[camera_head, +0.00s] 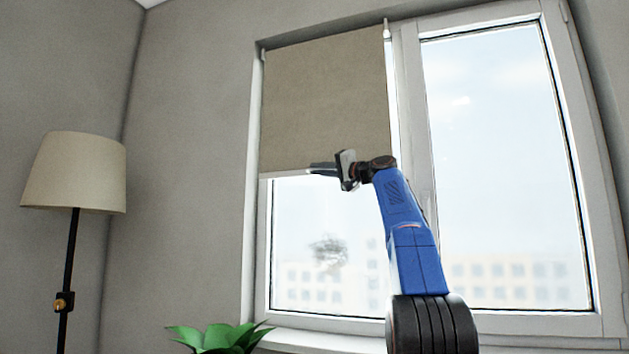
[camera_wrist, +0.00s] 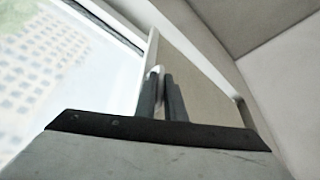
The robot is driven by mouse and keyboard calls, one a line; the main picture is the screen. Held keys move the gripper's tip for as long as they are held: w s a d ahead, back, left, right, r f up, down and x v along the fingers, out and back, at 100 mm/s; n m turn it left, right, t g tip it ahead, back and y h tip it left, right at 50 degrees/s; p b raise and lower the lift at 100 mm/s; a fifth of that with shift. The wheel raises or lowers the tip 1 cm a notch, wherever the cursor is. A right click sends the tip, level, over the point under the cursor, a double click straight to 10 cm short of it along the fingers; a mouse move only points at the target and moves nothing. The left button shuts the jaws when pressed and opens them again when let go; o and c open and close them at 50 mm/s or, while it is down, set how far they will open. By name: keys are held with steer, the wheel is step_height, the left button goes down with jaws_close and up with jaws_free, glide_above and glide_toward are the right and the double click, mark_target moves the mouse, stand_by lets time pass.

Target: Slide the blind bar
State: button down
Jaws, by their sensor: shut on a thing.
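A beige roller blind (camera_head: 325,95) covers the upper part of the left window pane. Its pale bottom bar (camera_head: 284,174) runs along the blind's lower edge. My gripper (camera_head: 312,169) is at the bar, around the middle of its length, reaching in from the right. In the wrist view the two dark fingers (camera_wrist: 162,92) are close together with the white bar (camera_wrist: 151,50) between them, and the blind's fabric (camera_wrist: 192,88) lies to the right. My gripper is shut on the bar. Part of the bar is hidden behind the gripper and wrist.
A floor lamp (camera_head: 73,172) stands at the left. A green plant (camera_head: 220,338) is below the window's left corner. The right window pane (camera_head: 500,170) is uncovered. The wall (camera_head: 185,150) left of the window is bare.

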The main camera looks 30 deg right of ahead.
stand_by(0.3)
steer(key=c, duration=2.1)
jaws_free()
steer(key=shift+s+d, duration=0.1)
steer(key=v, duration=1.7)
steer(key=shift+f, duration=0.15)
